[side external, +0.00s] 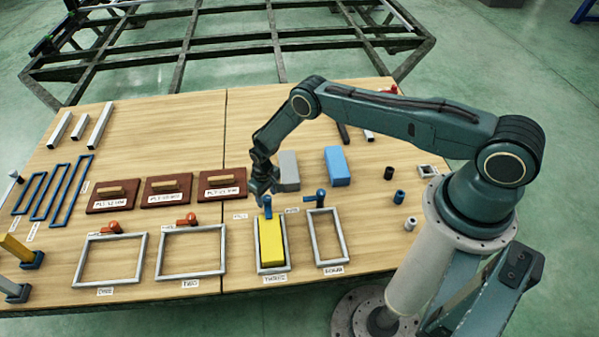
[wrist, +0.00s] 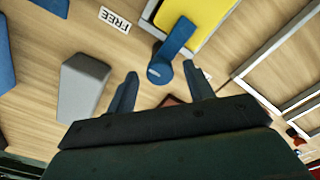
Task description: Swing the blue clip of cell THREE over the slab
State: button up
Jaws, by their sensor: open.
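The yellow slab (side external: 271,243) lies inside the grey frame of cell THREE (side external: 288,266), and it also shows at the top of the wrist view (wrist: 198,14). My gripper is open, with a fingertip on either side of the clip's near end. Whether the fingers touch it cannot be told. In the side view my gripper (side external: 262,192) is just behind the clip.
Cell FOUR (side external: 346,235), with its own blue clip (side external: 321,198), is right of cell THREE. Cell TWO (side external: 225,250), with an orange clip (side external: 191,218), is left. A grey block (side external: 288,171) and a blue block (side external: 337,166) stand behind. Brown plates (side external: 222,184) lie left.

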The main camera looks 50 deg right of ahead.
notch_tip(320, 180, up, 13)
jog(key=shift+r, duration=0.15)
dwell(0.7)
jog(key=shift+r, duration=0.1)
notch_tip(320, 180, up, 20)
jog(key=r+t, duration=0.1)
send_over(266, 198)
jog(key=s+r+t, duration=0.1)
jog(key=s+r, duration=0.3)
jog(key=r, duration=0.4)
jog(key=s+r+t, duration=0.1)
jog(key=s+r, duration=0.3)
jog(key=r, duration=0.4)
jog(key=s+r+t, duration=0.1)
jog(key=s+r, duration=0.9)
jog(key=s, duration=0.2)
jog(key=s+t, duration=0.1)
jog(key=s, duration=1.4)
jog(key=shift+s+d+r+t, duration=0.25)
jog(key=shift+s+r+t, duration=0.05)
jog(key=shift+s, duration=0.1)
